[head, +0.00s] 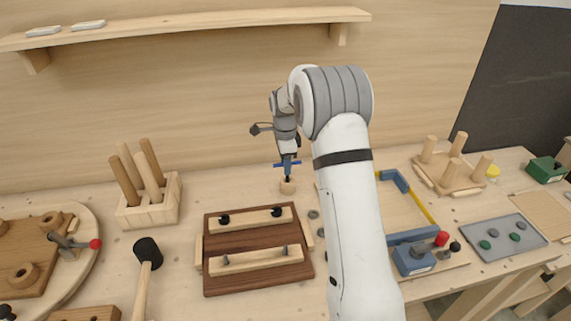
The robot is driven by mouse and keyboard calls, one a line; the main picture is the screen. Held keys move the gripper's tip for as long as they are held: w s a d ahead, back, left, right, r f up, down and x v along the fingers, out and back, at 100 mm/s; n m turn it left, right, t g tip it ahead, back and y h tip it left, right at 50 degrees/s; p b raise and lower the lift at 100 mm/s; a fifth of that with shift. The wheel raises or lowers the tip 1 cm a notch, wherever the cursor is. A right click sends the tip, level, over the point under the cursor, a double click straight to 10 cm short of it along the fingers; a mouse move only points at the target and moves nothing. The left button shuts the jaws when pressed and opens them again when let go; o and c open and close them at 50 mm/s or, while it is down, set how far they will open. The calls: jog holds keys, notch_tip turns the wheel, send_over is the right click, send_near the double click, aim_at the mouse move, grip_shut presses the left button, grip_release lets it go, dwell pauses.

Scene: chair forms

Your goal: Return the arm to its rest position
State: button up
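My arm (354,210) rises from the bottom of the head view, bends at the grey joint and hangs down on the left of it. My gripper (288,177) points down over the back of the workbench. It has blue parts and dark fingertips. A small round wooden piece (288,187) is right below the fingertips. I cannot tell whether they touch it or hold it, and the finger gap is too small to make out.
A dark board with two light bars (245,282) lies in front of the gripper. A dowel holder (149,213) and a mallet (147,252) are to the left. A blue-cornered frame (412,232), a peg block (447,178) and a grey tray (501,250) are right. A shelf (190,27) overhangs behind.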

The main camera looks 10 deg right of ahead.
notch_tip(320, 180, up, 7)
jog(key=shift+s+a+r+b, duration=0.1)
jog(key=shift+s+r+b, duration=0.1)
jog(key=shift+b, duration=0.35)
jog(key=s+r+n+t, duration=0.1)
jog(key=s+r+n, duration=0.6)
jog(key=s, duration=0.4)
jog(key=s+n+t, duration=0.2)
jog(key=s+n, duration=0.9)
jog(key=s, duration=1.5)
jog(key=shift+f, duration=0.45)
jog(key=shift+w, duration=0.1)
